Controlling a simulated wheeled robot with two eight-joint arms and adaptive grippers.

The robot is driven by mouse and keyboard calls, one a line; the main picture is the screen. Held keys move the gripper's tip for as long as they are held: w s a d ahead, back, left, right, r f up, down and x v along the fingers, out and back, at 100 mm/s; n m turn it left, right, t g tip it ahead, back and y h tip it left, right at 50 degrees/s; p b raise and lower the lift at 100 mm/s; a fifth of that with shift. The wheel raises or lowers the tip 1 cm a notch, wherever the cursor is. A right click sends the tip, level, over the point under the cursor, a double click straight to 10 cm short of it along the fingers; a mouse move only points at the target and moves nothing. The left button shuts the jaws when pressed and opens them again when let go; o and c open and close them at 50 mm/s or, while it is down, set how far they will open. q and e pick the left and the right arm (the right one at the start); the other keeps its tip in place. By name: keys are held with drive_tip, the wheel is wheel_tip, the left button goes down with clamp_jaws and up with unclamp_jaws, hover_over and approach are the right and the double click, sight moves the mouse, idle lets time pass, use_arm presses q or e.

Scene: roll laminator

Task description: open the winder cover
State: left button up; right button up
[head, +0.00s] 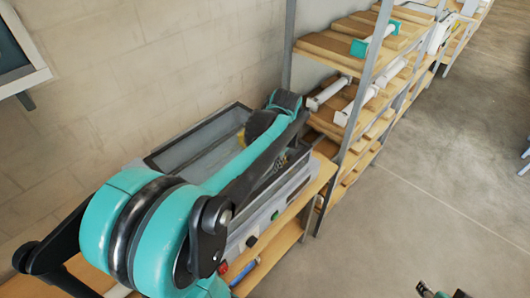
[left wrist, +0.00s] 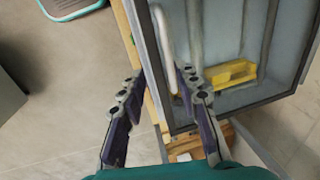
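The laminator (head: 300,172) is a long grey machine on a wooden bench, partly hidden by my left arm. Its grey-framed top section (head: 190,145) shows a bluish-grey interior, also seen in the left wrist view (left wrist: 215,108). I cannot tell whether a clear winder cover lies over it. A yellow part (left wrist: 230,74) sits inside the frame. My left gripper (left wrist: 160,80) is open, its fingers on either side of the frame's near edge beside a pale bar (left wrist: 164,38). I cannot tell whether they touch it. Part of my right gripper (head: 440,292) shows at the bottom edge.
Metal shelving with wooden boards (head: 340,52) and white rolls (head: 328,94) stands right behind the machine. A tiled wall (head: 130,60) runs along the left. Open concrete floor (head: 420,220) lies to the right. Red, black and green controls line the machine's side.

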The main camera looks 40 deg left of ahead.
sight(264, 173)
use_arm(q)
drive_tip(key=a+f, duration=0.1)
drive_tip(key=f, duration=0.3)
drive_tip(key=a+f, duration=0.1)
drive_tip(key=f, duration=0.1)
drive_tip(key=shift+w+a+f, duration=0.1)
drive_tip(key=shift+w+a, duration=0.2)
drive_tip(key=shift+w, duration=0.05)
drive_tip(key=shift+s+f, duration=0.15)
drive_tip(key=shift+f, duration=0.05)
clamp_jaws()
